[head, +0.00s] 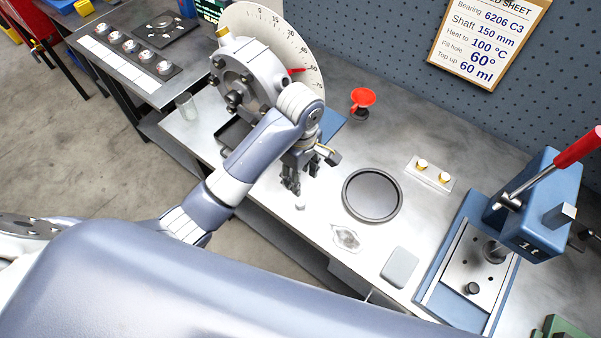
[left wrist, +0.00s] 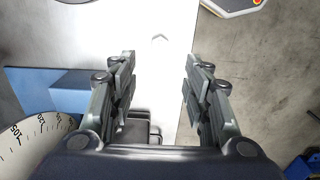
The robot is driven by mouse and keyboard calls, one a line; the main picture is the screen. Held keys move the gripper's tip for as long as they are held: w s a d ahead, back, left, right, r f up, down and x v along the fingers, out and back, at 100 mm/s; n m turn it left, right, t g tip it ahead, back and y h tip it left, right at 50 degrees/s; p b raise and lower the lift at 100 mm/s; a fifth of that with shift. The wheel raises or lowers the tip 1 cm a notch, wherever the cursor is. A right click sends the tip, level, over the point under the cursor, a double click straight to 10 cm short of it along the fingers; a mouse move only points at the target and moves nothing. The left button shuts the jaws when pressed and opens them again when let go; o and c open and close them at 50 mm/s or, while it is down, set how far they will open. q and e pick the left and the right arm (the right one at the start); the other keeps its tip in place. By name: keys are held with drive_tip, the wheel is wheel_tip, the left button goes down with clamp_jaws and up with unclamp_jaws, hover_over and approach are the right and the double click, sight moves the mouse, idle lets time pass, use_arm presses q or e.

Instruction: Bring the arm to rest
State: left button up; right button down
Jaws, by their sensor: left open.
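My left arm (head: 262,142) reaches over the steel bench from the left. My left gripper (head: 298,172) points down above the bench, left of a round dark-rimmed tray (head: 372,194). In the left wrist view the two fingers of the gripper (left wrist: 158,85) stand wide apart, open, with nothing between them. A small whitish piece (head: 300,205) lies on the bench just in front of the gripper. My right gripper is in neither view.
A rotor housing with a white dial (head: 303,52) stands behind the arm; the dial also shows in the left wrist view (left wrist: 30,135). A red funnel (head: 362,98), a plate with two brass pieces (head: 432,174) and a blue press (head: 540,195) stand to the right.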

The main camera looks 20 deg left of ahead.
use_arm(q)
drive_tip(key=shift+f, duration=0.1)
drive_tip(key=s+a+f+m+t, duration=0.15)
drive_tip(key=s+a+m, duration=0.25)
drive_tip(key=s+m, duration=0.45)
drive_tip(key=s+a+m+t, duration=0.2)
drive_tip(key=s+a+m, duration=0.1)
drive_tip(key=s+m, duration=0.55)
drive_tip(key=s+f+g+b, duration=0.15)
drive_tip(key=f+b, duration=0.25)
drive_tip(key=f, duration=1.2)
drive_tip(key=s+f+b, duration=0.2)
drive_tip(key=f+b, duration=0.1)
drive_tip(key=f, duration=1.4)
drive_tip(key=s+a+f+b, duration=0.1)
drive_tip(key=s+f+b, duration=0.2)
drive_tip(key=s+f, duration=0.5)
drive_tip(key=s+a+f+g+b, duration=0.1)
drive_tip(key=s+f+b, duration=0.3)
drive_tip(key=s+f, duration=0.4)
wheel_tip(320, 180, down, 7)
drive_tip(key=shift+s+a+f+n, duration=0.15)
drive_tip(key=shift+s+a+n, duration=0.2)
drive_tip(key=shift+a, duration=0.35)
